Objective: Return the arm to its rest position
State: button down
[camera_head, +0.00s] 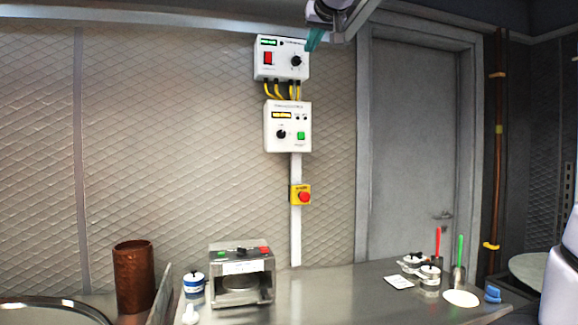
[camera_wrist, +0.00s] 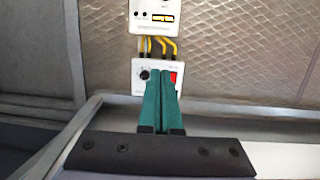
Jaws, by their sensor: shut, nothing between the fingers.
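My gripper (camera_head: 315,40) shows at the top of the head view, raised in front of the wall just right of the upper control box. Only its end and part of the arm are in the picture. In the wrist view, the two teal fingers of my gripper (camera_wrist: 162,75) are together with nothing between them. Their tips overlap the view of the upper control box (camera_head: 281,59), which has a red switch and a black knob. I cannot tell how far the fingers are from the box.
A lower control box (camera_head: 288,127) and a yellow emergency stop (camera_head: 300,195) are on the wall. Below, the metal counter (camera_head: 340,295) holds a press-like machine (camera_head: 241,275), a copper cylinder (camera_head: 134,277), a blue-white jar (camera_head: 194,283) and small containers. A grey door (camera_head: 415,150) is at right.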

jog(key=s+d+f+m+g, duration=0.2)
jog(key=s+d+f, duration=0.4)
jog(key=f, duration=0.6)
jog(key=s+d+f+m+g+h, duration=0.1)
jog(key=s+d+f, duration=0.5)
jog(key=f, duration=0.6)
jog(key=s+d+f+m+g, duration=0.3)
jog(key=d+f, duration=0.4)
jog(key=f, duration=0.4)
jog(key=s+g, duration=0.1)
jog(key=s, duration=0.1)
jog(key=shift+s+f+m+g, duration=0.3)
jog(key=shift+s+f+g, duration=0.1)
jog(key=shift+d, duration=0.1)
